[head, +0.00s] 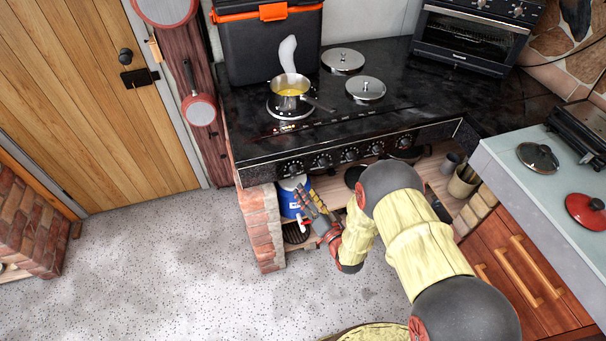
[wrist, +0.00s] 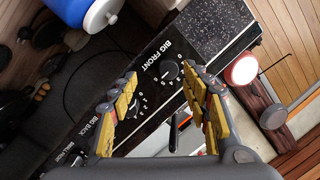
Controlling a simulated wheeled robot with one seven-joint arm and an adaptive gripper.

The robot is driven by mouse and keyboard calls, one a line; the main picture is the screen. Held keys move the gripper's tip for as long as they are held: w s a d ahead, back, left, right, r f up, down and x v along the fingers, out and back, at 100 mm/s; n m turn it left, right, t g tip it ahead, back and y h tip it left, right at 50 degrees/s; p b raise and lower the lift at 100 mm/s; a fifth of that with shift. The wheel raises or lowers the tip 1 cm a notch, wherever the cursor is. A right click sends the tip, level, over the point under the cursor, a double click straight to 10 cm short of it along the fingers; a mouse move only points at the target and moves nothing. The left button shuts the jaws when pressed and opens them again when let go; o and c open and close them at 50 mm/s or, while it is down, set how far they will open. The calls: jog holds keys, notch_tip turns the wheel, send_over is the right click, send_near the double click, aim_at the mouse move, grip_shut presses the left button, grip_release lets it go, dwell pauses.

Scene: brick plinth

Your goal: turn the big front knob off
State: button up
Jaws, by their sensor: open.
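The big front knob (wrist: 169,71) is a round black dial on the dark stove front, beside the white label "BIG FRONT" in the wrist view. Its pointer direction is too small to read surely. In the head view it appears to be the leftmost knob (head: 291,169) of the row. My gripper (wrist: 162,74) is open, with its yellow-padded fingers on either side of the view and the knob between their tips in the picture. I see no contact. In the head view my gripper (head: 309,194) is just below the left end of the knob row.
The big back knob (wrist: 132,109) is close to one finger. A saucepan (head: 290,90) with yellow contents stands on the front left burner, under a white wisp. A blue and white container (head: 290,203) stands below the stove, near my gripper. The floor at left is clear.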

aim_at(296, 174)
jog(key=shift+m+t, duration=0.3)
jog(key=x, duration=0.2)
jog(key=r+b+x, duration=0.1)
jog(key=x, duration=0.5)
jog(key=shift+s+r+b, duration=0.1)
jog(key=shift+r+b, duration=0.15)
jog(key=shift+b, duration=0.15)
jog(key=shift+c, duration=0.8)
jog(key=c, duration=1)
